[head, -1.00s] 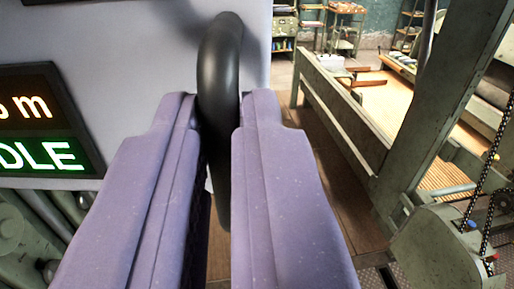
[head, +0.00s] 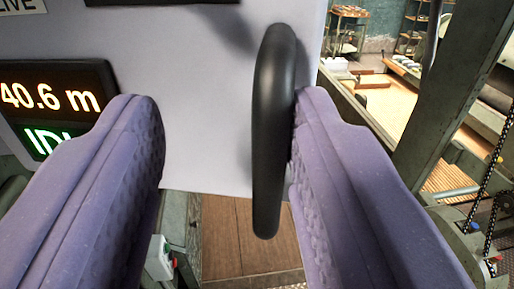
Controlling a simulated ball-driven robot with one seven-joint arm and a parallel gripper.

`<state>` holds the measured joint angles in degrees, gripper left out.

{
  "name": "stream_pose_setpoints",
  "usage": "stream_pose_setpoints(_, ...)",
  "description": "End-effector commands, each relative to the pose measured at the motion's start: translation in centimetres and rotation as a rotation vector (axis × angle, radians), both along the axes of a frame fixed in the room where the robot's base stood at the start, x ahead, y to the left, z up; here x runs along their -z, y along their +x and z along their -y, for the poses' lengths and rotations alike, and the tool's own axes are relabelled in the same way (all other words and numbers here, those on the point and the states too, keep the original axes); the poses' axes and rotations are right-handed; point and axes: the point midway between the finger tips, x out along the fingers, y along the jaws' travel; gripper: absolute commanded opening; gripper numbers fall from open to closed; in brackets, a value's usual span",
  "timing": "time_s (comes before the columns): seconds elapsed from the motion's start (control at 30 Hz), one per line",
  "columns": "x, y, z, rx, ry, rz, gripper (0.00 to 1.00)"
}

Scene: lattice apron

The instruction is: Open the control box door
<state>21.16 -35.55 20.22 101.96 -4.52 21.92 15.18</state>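The control box door (head: 205,130) is a pale grey-white panel in the upper left and middle of the head view. A black curved bar handle (head: 272,125) stands upright near its right edge. My gripper (head: 225,120) has two purple fingers spread wide apart. The right finger is beside the handle and overlaps its right edge in the picture; I cannot tell whether they touch. The left finger is well to the left, in front of the panel, with a wide gap to the handle. The handle lies between the fingers, not clamped.
A lit display (head: 55,105) reads "40.6 m" on the panel's left. A green metal post (head: 445,110) and machinery with a chain stand at right. Wooden floor (head: 245,240) shows below the panel.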

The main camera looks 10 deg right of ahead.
Motion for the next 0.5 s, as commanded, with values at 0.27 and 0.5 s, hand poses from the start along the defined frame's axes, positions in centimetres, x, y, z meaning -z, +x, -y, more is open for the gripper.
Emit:
stream_pose_setpoints(0.27,0.18,0.08,-0.04,-0.001,-0.001,-0.004,0.38)
stream_pose_setpoints(0.5,0.26,0.11,0.05,0.001,0.001,-0.006,0.38)
